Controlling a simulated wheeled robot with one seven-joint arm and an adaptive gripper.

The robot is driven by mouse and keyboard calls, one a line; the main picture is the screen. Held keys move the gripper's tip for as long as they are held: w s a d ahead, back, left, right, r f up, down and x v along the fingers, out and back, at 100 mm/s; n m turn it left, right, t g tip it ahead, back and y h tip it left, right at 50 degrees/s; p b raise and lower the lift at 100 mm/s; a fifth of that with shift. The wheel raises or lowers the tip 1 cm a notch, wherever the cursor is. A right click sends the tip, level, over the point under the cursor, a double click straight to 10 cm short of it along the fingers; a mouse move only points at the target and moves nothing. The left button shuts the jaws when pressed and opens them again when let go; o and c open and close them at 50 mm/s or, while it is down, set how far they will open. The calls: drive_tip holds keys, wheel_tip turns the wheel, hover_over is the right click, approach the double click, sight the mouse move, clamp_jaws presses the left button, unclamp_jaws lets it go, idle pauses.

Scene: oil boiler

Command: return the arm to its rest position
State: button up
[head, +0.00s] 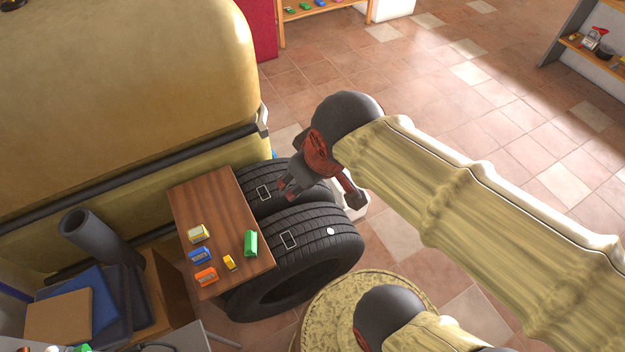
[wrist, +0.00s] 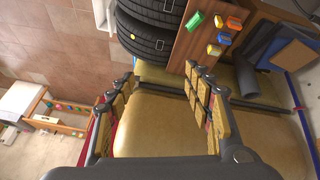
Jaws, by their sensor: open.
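My arm (head: 480,215), in a tan sleeve, reaches in from the right in the head view. My gripper (head: 322,192) hangs at its end, above and beside the upper black tyre (head: 262,193). Its two fingers are spread apart with nothing between them. In the wrist view my gripper (wrist: 160,80) also shows open and empty, with the big tan tank (wrist: 160,110) behind the fingers. The floor directly beneath the gripper is partly hidden by it.
A brown wooden board (head: 215,205) beside the tyres holds several small coloured objects, including a green one (head: 250,243). A lower tyre (head: 300,255) lies near a round tan disc (head: 365,290). A grey pipe (head: 95,235) stands left. Tiled floor (head: 480,100) is clear at upper right.

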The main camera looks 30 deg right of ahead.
drive_tip(key=s+m, duration=0.1)
drive_tip(key=s+r+m, duration=0.1)
drive_tip(key=s, duration=0.1)
drive_tip(key=shift+r, duration=0.15)
wheel_tip(320, 180, down, 11)
drive_tip(key=b, duration=1.1)
